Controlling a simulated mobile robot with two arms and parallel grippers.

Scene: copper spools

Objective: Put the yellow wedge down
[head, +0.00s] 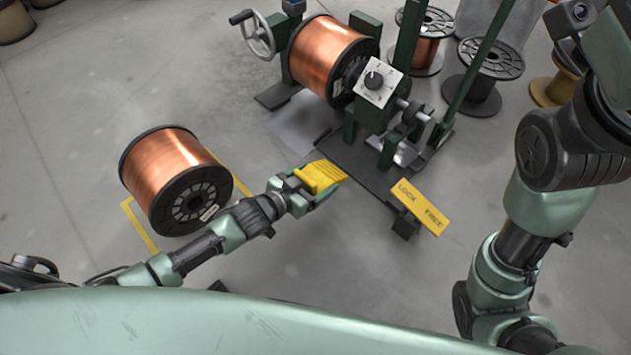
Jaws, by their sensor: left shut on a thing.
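The yellow wedge (320,176) is held in my left gripper (322,184), which is shut on it. The wedge has a ridged surface and is above the floor, in front of the green spool stand (345,165). The fingers partly hide the wedge's lower side. My right arm comes down along the right side of the head view, and its gripper is not clearly visible.
A copper spool (165,170) lies on its side at left, by yellow floor marks (140,226). Another copper spool (322,55) is mounted in the stand. A yellow lock/free pedal (420,207) sticks out in front. Several spools stand behind at right. Floor between is clear.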

